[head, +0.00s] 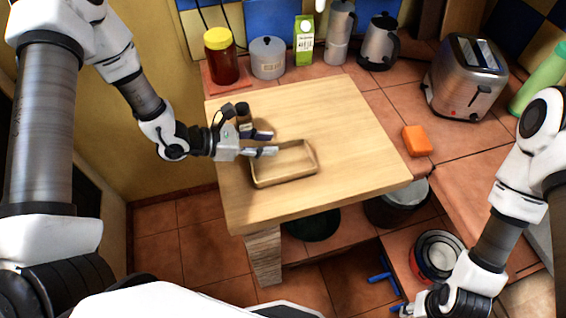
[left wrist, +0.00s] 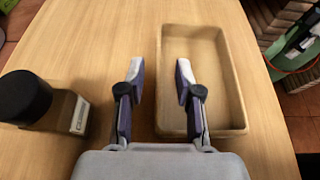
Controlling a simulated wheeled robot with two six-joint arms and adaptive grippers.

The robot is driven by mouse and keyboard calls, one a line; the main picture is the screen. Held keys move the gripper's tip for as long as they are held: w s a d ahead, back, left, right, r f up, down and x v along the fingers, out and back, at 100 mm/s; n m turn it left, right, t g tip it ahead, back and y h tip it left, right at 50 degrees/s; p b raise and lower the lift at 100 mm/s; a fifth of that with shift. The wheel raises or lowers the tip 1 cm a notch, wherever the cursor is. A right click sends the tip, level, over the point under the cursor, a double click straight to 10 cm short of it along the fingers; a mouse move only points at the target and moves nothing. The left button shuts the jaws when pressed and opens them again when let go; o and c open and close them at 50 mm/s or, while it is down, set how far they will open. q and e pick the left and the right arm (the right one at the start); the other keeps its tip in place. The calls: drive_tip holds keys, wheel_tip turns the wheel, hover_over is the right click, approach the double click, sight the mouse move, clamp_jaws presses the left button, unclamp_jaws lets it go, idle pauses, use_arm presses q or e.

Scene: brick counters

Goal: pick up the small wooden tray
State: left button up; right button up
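The small wooden tray (head: 285,180) is a shallow, light-brown rectangular box on the wooden table. It looks empty and also shows in the left wrist view (left wrist: 238,95). My left gripper (head: 262,143) is open at the tray's left side. In the left wrist view my left gripper (left wrist: 158,80) has its fingers spread, with the tray's near-left wall showing between them and the right finger over the tray's inside. Contact cannot be told. My right gripper (head: 408,308) is low at the bottom edge of the head view, partly cut off and away from the tray.
A dark-capped jar (head: 243,118) stands close to my left gripper, and also in the left wrist view (left wrist: 45,105). The wooden table (head: 340,120) is otherwise clear. An orange sponge (head: 416,140) and a toaster (head: 465,80) are on the right counter. Jars, a carton and kettles line the back.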

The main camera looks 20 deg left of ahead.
use_arm(q)
drive_tip(key=p+x, duration=0.1)
drive_tip(key=x, duration=0.3)
drive_tip(key=shift+w+r, duration=0.1)
drive_tip(key=shift+w, duration=0.1)
drive_tip(key=shift+s+a, duration=0.1)
drive_tip(key=shift+c, duration=1)
clamp_jaws()
